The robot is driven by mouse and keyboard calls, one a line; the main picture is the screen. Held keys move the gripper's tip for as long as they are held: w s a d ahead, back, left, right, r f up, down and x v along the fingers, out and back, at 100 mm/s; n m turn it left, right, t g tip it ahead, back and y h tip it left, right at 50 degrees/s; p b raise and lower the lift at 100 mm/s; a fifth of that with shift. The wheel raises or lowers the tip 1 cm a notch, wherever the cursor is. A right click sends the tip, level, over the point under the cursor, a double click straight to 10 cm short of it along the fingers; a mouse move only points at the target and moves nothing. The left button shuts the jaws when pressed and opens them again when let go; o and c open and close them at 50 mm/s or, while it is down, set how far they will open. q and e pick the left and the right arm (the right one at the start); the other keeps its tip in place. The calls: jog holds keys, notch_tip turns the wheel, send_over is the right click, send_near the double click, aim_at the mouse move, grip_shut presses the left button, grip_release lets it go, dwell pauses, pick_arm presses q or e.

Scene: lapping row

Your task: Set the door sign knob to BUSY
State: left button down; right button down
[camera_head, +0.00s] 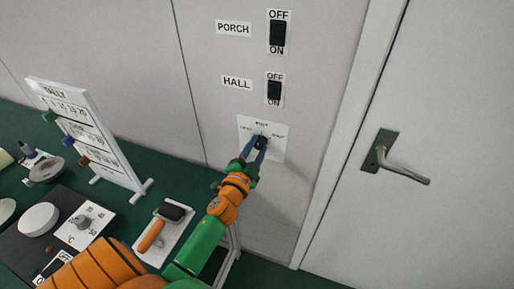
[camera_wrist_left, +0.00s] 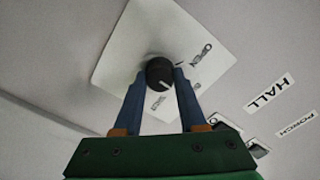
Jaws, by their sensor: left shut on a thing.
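The door sign knob (camera_wrist_left: 159,72) is a small round black knob on a white plate (camera_head: 272,150) on the wall, below the HALL switch. In the left wrist view the plate (camera_wrist_left: 125,45) carries the word OPEN and smaller words that I cannot read surely. A pale mark shows on the knob's face; which word it points to is unclear. My left gripper (camera_head: 260,145) reaches up to the plate and is shut on the knob, one blue finger on each side, as its fingertips (camera_wrist_left: 161,80) show in the left wrist view. My right gripper is not in view.
The PORCH switch (camera_head: 278,33) and HALL switch (camera_head: 274,90) are on the wall above the plate. A door with a lever handle (camera_head: 400,170) is at the right. A green table (camera_head: 140,210) at the left holds a tally board (camera_head: 85,135) and several tools.

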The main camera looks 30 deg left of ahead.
pick_arm(q)
jog(key=shift+c, duration=2.3)
grip_release()
jog(key=shift+a, duration=0.1)
jog(key=v, duration=0.7)
jog(key=shift+b, duration=0.45)
jog(key=shift+f, duration=0.15)
